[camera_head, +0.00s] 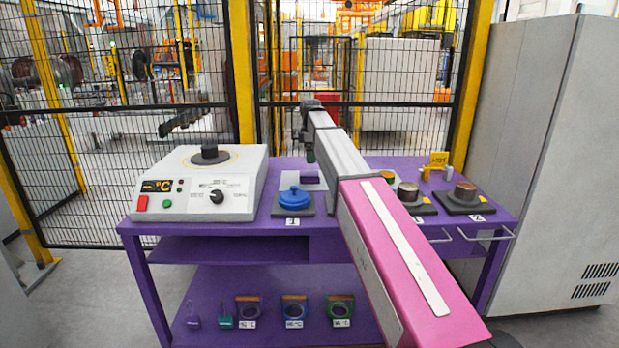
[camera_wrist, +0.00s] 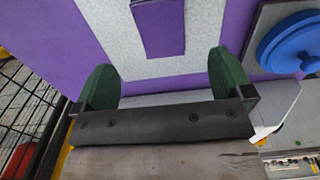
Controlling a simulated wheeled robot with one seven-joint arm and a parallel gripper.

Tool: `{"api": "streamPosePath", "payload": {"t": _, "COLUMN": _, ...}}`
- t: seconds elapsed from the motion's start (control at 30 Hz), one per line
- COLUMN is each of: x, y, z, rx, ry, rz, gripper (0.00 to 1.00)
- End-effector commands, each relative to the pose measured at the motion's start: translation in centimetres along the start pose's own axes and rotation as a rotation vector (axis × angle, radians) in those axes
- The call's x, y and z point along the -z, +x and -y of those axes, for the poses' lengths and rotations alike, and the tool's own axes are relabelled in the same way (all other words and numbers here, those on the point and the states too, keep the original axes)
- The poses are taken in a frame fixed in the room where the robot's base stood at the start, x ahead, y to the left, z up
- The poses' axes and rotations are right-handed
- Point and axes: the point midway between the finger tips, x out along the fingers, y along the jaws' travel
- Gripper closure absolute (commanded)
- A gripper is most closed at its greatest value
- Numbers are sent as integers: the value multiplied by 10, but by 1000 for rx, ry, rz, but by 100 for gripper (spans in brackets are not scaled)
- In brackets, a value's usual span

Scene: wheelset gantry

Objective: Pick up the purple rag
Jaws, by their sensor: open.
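The purple rag (camera_head: 310,177) is a small flat rectangle on a pale grey mat (camera_head: 312,187) at the back middle of the purple table (camera_head: 283,226). In the wrist view the rag (camera_wrist: 158,27) lies at the top centre, on the grey mat (camera_wrist: 101,30), and its far end is cut off by the frame. My gripper (camera_wrist: 163,72) shows there with its two green fingers wide apart and nothing between them. The rag is ahead of the fingers, roughly centred between them. In the head view my gripper (camera_head: 309,152) is above the table's back, near the rag.
A blue lidded dish (camera_head: 293,198) stands close to the mat; it shows in the wrist view (camera_wrist: 292,42). A white hotplate unit (camera_head: 205,187) is on the left. Dark stands with round parts (camera_head: 464,195) are on the right. A mesh fence (camera_head: 350,110) rises behind the table.

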Motion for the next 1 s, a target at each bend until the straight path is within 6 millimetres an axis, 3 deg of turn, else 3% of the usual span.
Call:
{"api": "streamPosePath", "payload": {"t": 0.13, "x": 0, "y": 24, "z": 1, "rx": 1, "ry": 0, "rz": 0, "gripper": 2}}
{"api": "streamPosePath", "payload": {"t": 0.43, "x": 2, "y": 46, "z": 1, "rx": 0, "ry": 0, "rz": 0, "gripper": 2}}
{"api": "streamPosePath", "payload": {"t": 0.7, "x": 4, "y": 83, "z": 2, "rx": 1, "ry": 0, "rz": 0, "gripper": 2}}
{"api": "streamPosePath", "payload": {"t": 1.0, "x": 4, "y": 88, "z": 1, "rx": -1, "ry": 0, "rz": 0, "gripper": 5}}
